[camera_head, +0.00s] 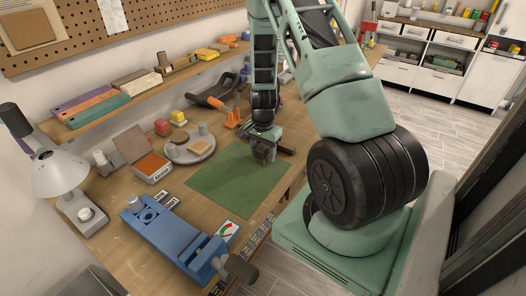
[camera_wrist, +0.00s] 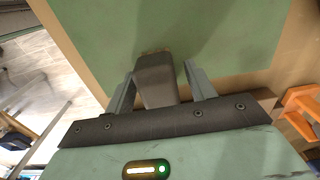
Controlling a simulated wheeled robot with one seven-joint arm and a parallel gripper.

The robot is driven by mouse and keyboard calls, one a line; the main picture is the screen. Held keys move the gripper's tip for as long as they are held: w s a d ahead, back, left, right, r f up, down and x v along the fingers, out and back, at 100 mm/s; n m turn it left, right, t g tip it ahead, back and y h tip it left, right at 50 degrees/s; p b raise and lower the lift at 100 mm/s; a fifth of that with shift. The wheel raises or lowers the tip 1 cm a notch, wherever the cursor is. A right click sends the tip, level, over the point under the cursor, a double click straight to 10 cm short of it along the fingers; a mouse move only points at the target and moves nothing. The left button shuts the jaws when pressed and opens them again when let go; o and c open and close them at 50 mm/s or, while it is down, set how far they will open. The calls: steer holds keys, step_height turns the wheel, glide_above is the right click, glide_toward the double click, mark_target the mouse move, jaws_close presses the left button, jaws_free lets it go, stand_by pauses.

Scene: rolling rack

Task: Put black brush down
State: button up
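My gripper (camera_head: 263,157) points down over the far right part of the green mat (camera_head: 232,184) on the workbench. In the wrist view, the two fingers of my gripper (camera_wrist: 160,72) stand apart with the dark brush (camera_wrist: 157,78) between them. A narrow gap shows beside the brush, clearest on its right side, so the fingers look open around it. The brush's far end has a thin brownish edge and lies over the green mat (camera_wrist: 235,40). Whether it rests on the mat cannot be told. In the head view the brush is mostly hidden by the gripper.
A blue vise (camera_head: 172,235) is at the bench's front. A round grey tray (camera_head: 190,148) with small items and an orange-topped box (camera_head: 152,168) stand left of the mat. An orange tool (camera_head: 232,118) lies behind it. The mat's near part is clear.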

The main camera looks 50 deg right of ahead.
mark_target(263, 145)
steer(key=shift+r, duration=0.1)
step_height(263, 145, up, 12)
steer(key=shift+r+b, duration=0.1)
steer(key=shift+b, duration=1)
steer(key=a+r+n+y, duration=0.1)
steer(key=a+r+n, duration=0.3)
steer(key=a, duration=0.8)
steer(key=a+r+n, duration=0.1)
steer(key=a+n, duration=0.6)
steer(key=a, duration=0.5)
steer(key=s+a+r+n, duration=0.2)
steer(key=s+a+n, duration=0.5)
steer(key=s+a, duration=0.1)
steer(key=s+a+r+n, duration=0.2)
steer(key=s+a+n, duration=0.5)
steer(key=s+a, duration=0.1)
steer(key=shift+s+a, duration=0.35)
steer(key=shift+s, duration=0.25)
